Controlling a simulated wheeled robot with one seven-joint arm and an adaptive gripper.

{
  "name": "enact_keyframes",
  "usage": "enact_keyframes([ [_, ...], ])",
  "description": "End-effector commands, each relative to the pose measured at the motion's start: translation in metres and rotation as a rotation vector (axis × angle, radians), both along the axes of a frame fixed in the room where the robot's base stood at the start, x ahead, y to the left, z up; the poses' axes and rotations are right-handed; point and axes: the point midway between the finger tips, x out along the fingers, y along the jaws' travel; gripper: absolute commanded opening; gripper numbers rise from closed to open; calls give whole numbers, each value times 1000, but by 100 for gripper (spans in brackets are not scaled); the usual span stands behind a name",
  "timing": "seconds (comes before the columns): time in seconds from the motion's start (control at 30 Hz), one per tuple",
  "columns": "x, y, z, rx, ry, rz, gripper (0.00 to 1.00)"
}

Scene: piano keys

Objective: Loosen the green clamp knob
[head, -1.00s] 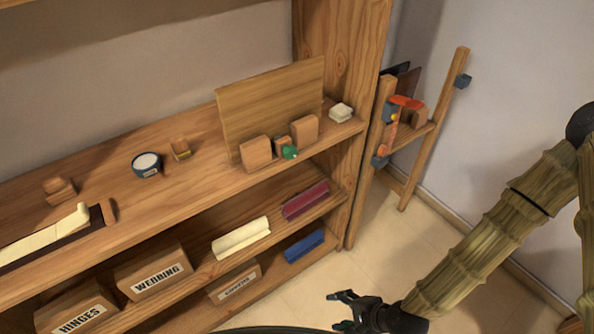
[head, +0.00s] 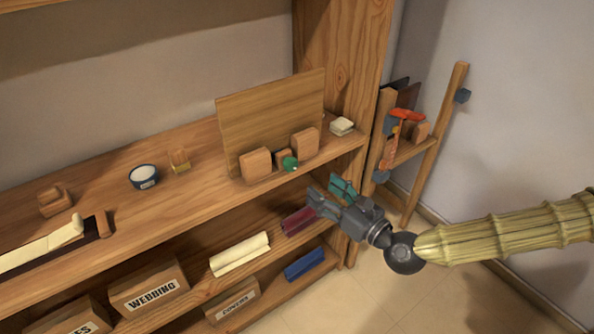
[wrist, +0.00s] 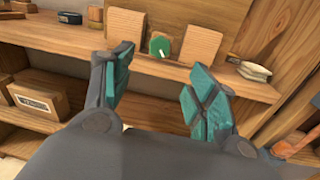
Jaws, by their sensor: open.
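The green clamp knob (head: 290,163) sits low at the front of an upright wooden board (head: 262,110) on the top shelf, between two wooden blocks. It also shows in the wrist view (wrist: 160,46), round, with a small light mark on its face. A small wooden piece (head: 282,156) is right behind it. My gripper (head: 329,190) is open and empty, in front of the shelf edge, lower and to the right of the knob. In the wrist view the teal-padded fingers (wrist: 160,92) are spread, with the knob beyond and above the gap between them, not touched.
Wooden blocks (head: 256,163) and (head: 305,143) flank the knob closely. The lower shelf holds rolls (head: 240,254) and boxes. A wooden rack (head: 433,140) stands at right.

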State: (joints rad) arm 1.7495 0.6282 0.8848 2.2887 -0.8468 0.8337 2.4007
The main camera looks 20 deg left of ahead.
Motion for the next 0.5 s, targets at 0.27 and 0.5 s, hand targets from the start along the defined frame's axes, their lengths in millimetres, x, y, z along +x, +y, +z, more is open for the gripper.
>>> enact_keyframes([
  [0.27,11,19,2,3,3,2,58],
  [0.5,27,45,2,2,0,2,58],
])
